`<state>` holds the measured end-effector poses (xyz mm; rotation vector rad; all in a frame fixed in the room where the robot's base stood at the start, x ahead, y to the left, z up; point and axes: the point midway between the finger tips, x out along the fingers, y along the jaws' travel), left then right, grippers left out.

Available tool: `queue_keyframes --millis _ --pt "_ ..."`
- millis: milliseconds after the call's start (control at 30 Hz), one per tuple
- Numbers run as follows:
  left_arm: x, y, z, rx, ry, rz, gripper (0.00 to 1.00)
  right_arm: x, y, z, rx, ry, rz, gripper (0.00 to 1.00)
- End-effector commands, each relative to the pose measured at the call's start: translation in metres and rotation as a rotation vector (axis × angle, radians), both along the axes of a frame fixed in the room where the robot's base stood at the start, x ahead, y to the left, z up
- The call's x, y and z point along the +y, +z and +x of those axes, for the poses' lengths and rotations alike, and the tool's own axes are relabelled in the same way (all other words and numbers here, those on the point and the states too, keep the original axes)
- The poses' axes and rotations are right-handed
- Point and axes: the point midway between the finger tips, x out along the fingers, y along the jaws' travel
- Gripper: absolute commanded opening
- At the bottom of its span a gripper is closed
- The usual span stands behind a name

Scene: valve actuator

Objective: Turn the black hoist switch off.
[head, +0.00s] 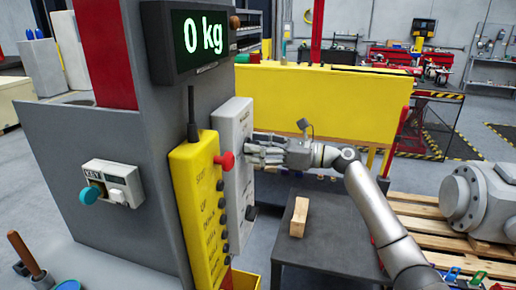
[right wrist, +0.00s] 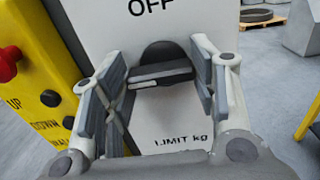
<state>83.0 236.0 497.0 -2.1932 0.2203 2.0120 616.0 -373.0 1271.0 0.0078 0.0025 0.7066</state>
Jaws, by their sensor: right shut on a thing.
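The black hoist switch (right wrist: 163,63) is a round knob with a raised bar on a pale grey panel (right wrist: 165,115), seen in the right wrist view. "OFF" is printed above it and "LIMIT kg" below it. The bar lies nearly level across the knob. My right gripper (right wrist: 160,80) has its fingers on the left and right sides of the knob, shut on it. In the head view my right gripper (head: 252,150) reaches from the right to the face of the grey control box (head: 235,135), and its fingers hide the switch. My left gripper is not in view.
A yellow pendant (head: 195,195) with a red button (head: 225,160) stands just left of the grey box. A display (head: 203,38) above reads 0 kg. A black knob (head: 251,213) sits lower on the box. A wooden block (head: 299,216) lies on a dark table (head: 330,235) below my arm.

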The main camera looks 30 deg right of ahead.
Motion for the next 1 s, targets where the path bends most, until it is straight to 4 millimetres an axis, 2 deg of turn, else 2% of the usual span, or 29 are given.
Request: queue_keyframes --millis 367,1000 --pt "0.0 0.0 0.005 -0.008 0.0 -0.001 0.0 -0.001 0.0 0.0 0.112 -0.002 0.127 0.3" --pt "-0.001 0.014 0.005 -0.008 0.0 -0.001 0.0 -0.002 0.004 0.001 0.502 -0.003 0.583 0.3"
